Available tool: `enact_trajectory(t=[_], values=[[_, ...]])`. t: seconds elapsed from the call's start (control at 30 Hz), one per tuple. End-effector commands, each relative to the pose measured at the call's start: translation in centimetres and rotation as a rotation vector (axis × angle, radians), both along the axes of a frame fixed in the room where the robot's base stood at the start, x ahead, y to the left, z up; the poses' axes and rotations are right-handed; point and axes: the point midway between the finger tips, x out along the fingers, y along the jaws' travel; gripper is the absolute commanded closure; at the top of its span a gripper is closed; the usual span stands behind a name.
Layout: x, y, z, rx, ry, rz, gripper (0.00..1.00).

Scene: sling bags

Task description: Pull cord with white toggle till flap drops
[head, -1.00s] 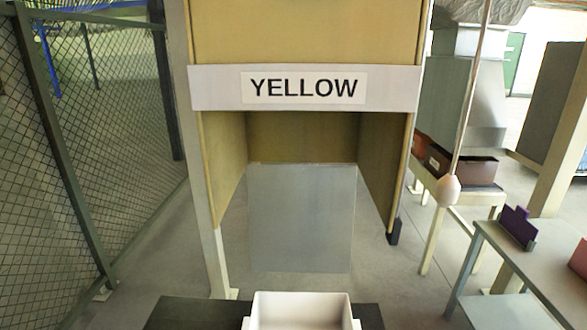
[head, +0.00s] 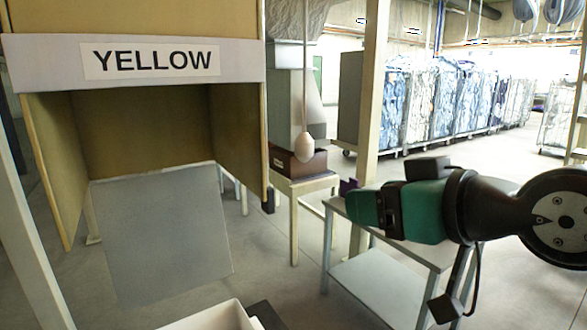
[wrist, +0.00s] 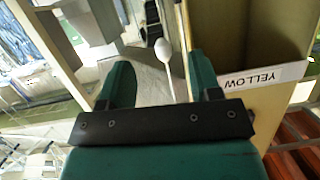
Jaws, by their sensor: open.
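A thin cord with a white egg-shaped toggle (head: 304,148) hangs to the right of the hood in the head view. The toggle also shows in the wrist view (wrist: 162,49), where the picture is upside down. The grey flap (head: 160,240) is a flat panel below the hood's opening, under the YELLOW sign (head: 155,61). My gripper (head: 366,208) is to the right of and lower than the toggle in the head view. In the wrist view its green fingers (wrist: 160,82) are apart, with the toggle beyond and between them, not gripped.
A white tray (head: 215,318) sits at the bottom, in front of the flap. A grey table (head: 375,285) stands below my arm, and a small stand with a brown box (head: 296,162) is behind the toggle. Wheeled cages (head: 440,105) fill the back right.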

Motion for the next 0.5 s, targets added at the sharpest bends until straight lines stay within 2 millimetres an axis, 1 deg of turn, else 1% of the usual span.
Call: enact_trajectory(t=[0.03, 0.1, 0.2, 0.3, 0.5], values=[[0.5, 0.2, 0.1, 0.032, -0.081, -0.01, 0.42], [0.9, 0.3, 1.2, 0.071, -0.174, -0.024, 0.42], [1.1, 0.3, 2.5, 0.106, -0.26, -0.035, 0.42], [1.4, 0.5, 3.3, 0.119, -0.294, -0.039, 0.42], [2.7, 1.4, 3.9, 0.118, -0.292, -0.038, 0.42]])
